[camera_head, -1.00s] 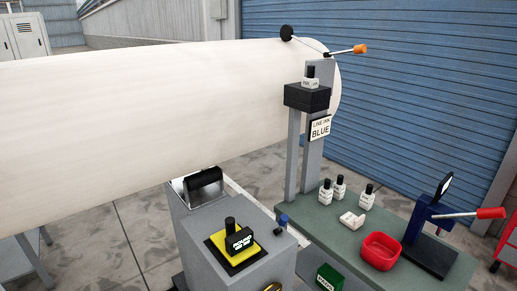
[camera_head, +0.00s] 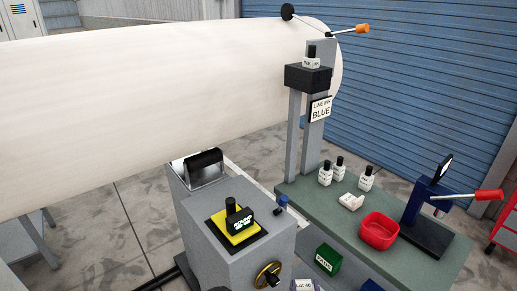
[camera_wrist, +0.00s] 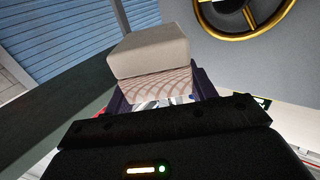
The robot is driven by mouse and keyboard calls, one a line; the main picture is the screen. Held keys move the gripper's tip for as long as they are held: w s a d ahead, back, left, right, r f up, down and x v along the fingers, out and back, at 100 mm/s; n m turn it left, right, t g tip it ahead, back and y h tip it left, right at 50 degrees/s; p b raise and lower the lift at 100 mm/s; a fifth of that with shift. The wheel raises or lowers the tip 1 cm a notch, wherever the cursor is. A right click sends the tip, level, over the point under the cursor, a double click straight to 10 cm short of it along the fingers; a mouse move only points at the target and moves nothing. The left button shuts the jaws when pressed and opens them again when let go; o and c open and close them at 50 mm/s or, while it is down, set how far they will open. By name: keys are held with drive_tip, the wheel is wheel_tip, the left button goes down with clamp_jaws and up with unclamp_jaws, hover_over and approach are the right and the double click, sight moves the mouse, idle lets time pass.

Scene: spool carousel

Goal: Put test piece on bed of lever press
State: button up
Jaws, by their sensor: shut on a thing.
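A pale beige block with a pinkish patterned lower face, which looks like the test piece (camera_wrist: 150,55), is between the jaws of my gripper (camera_wrist: 162,98) in the wrist view. My gripper is shut on it, and the dark jaws show on either side. I cannot make out my gripper in the head view. The lever press (camera_head: 416,205) stands at the right end of the green bench, with a blue column, a red-tipped lever and a dark base. Its bed is small in the head view, and I see nothing clearly lying on it.
A red bowl (camera_head: 379,231) sits left of the press on the bench (camera_head: 322,205), with a white piece (camera_head: 350,202) and several bottles behind. A large white roll (camera_head: 140,105) fills the left. A grey cabinet (camera_head: 225,268) carries a gold-rimmed handwheel (camera_head: 268,274).

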sight(303, 281)
idle(0.3)
drive_tip(key=shift+w+r, duration=1.15)
drive_tip(key=shift+r, duration=0.25)
drive_tip(key=shift+w+r, duration=1.1)
drive_tip(key=shift+r, duration=0.25)
drive_tip(key=shift+f, duration=0.1)
drive_tip(key=s+f, duration=0.4)
drive_tip(key=f, duration=0.1)
drive_tip(key=shift+s+f, duration=0.15)
drive_tip(key=shift+s, duration=0.1)
drive_tip(key=shift+d, duration=0.15)
idle(0.6)
